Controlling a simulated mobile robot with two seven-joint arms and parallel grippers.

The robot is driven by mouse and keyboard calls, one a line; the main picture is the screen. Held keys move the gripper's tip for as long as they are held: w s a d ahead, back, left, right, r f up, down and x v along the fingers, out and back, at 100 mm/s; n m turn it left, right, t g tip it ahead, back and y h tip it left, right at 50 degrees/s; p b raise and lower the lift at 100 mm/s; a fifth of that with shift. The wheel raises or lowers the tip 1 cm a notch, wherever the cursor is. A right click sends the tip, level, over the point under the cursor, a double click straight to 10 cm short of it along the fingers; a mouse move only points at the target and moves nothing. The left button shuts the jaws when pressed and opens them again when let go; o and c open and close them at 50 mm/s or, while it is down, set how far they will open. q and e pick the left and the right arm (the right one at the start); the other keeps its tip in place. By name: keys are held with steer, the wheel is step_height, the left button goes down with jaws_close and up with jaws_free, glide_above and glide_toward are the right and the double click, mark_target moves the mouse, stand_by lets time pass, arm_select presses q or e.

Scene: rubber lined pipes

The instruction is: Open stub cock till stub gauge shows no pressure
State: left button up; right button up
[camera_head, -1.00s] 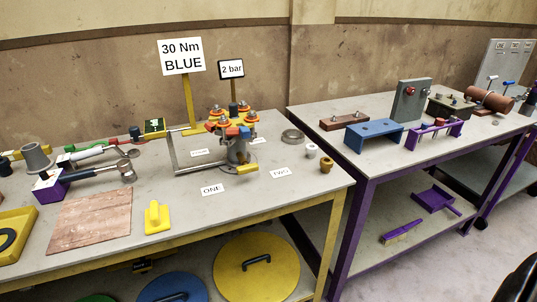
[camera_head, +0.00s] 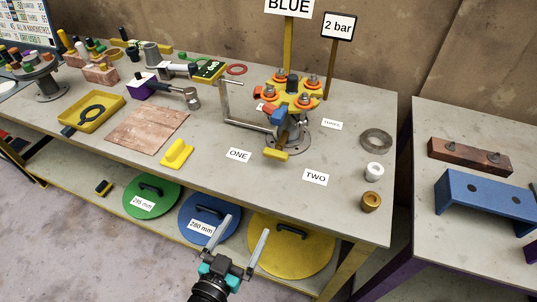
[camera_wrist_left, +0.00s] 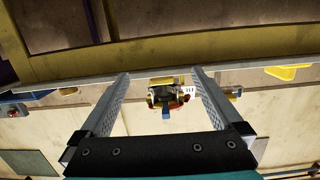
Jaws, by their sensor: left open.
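The pipe stub (camera_head: 287,132) stands upright on the left table, topped by a yellow flange (camera_head: 301,102) with orange-ringed bolts. A blue part (camera_head: 279,116) sits on its near side, and a yellow handle (camera_head: 275,155) sticks out low at the front. I cannot tell for sure which part is the stub cock, and no gauge face is readable. My left gripper (camera_head: 244,226) is open and empty, in front of the table and well short of the stub. In the left wrist view the stub assembly (camera_wrist_left: 167,95) appears small between the open fingers (camera_wrist_left: 160,77). My right gripper is not in view.
A grey metal bracket (camera_head: 246,123) stands left of the stub. Cards ONE (camera_head: 238,155) and TWO (camera_head: 315,177) lie in front. A yellow block (camera_head: 176,153), a grey ring (camera_head: 376,140) and small white (camera_head: 374,171) and brass (camera_head: 371,201) pieces are nearby. The table's front edge lies between gripper and stub.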

arm_select(q)
step_height(320, 180, up, 7)
steer(key=d+t, duration=0.1)
steer(key=t, duration=0.1)
steer(key=b, duration=0.2)
glide_toward(274, 157)
steer(key=x, duration=0.8)
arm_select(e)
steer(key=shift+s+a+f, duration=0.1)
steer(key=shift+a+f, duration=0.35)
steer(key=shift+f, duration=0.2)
arm_select(q)
steer(key=shift+c, duration=0.2)
steer(key=c, duration=1.2)
steer(key=shift+n, duration=0.3)
